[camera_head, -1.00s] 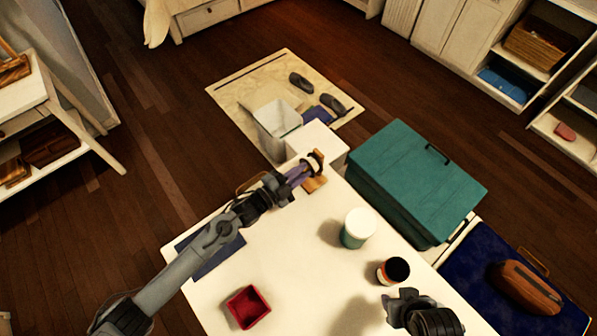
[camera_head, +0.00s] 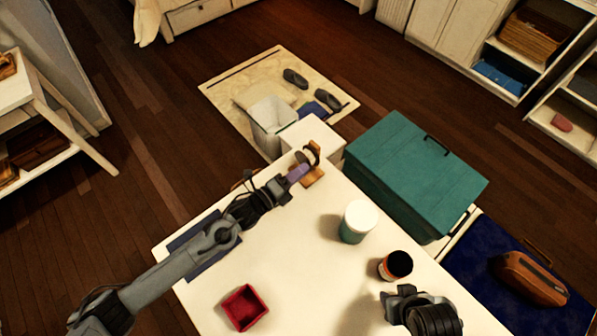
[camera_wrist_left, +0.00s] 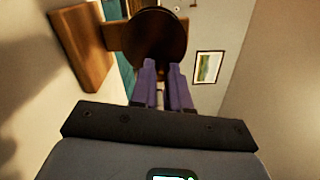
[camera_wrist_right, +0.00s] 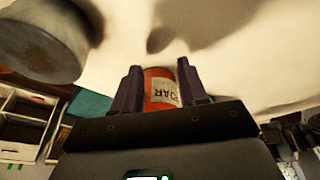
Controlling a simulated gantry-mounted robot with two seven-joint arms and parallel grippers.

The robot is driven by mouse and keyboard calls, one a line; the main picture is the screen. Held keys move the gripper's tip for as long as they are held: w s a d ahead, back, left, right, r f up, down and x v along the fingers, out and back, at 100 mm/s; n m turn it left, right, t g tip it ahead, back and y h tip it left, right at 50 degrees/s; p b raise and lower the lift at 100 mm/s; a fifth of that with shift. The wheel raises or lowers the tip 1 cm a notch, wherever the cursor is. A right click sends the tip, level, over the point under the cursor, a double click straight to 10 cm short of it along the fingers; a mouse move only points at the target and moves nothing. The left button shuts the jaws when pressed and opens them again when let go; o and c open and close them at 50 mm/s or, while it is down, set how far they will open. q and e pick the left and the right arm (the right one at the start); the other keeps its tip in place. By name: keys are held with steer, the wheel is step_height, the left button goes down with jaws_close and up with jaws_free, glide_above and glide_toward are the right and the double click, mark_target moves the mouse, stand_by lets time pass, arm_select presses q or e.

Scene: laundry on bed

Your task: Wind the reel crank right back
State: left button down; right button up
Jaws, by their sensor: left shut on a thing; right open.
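The reel stands at the far corner of the white table (camera_head: 290,262). It has a wooden base (camera_head: 313,178) and a dark round disc (camera_head: 302,157). In the left wrist view the disc (camera_wrist_left: 157,36) is just beyond my fingertips, with a wooden block (camera_wrist_left: 82,48) to its left. My left gripper (camera_head: 298,172) is shut at the reel, on its crank; the gripped part is mostly hidden by the purple fingers. My right gripper (camera_head: 398,294) is open near the table's right edge, and a red labelled jar (camera_wrist_right: 160,88) shows beyond its fingers.
The dark-lidded jar (camera_head: 396,265), a white-lidded green tin (camera_head: 357,222) and a red open box (camera_head: 244,307) stand on the table. A teal chest (camera_head: 415,175) is beside it on the right. A white bin (camera_head: 272,120) is beyond the reel.

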arm_select(q)
steer(key=shift+f+m+b, duration=0.35)
steer(key=shift+m, duration=0.95)
arm_select(e)
steer(key=shift+f, duration=0.5)
steer(key=shift+a, duration=0.1)
arm_select(q)
steer(key=c, duration=1.1)
jaws_free()
steer(key=shift+s+a, duration=0.2)
steer(key=v, duration=1)
steer(key=shift+s+p, duration=0.15)
steer(key=shift+p, duration=0.2)
arm_select(e)
steer(key=shift+r, duration=0.35)
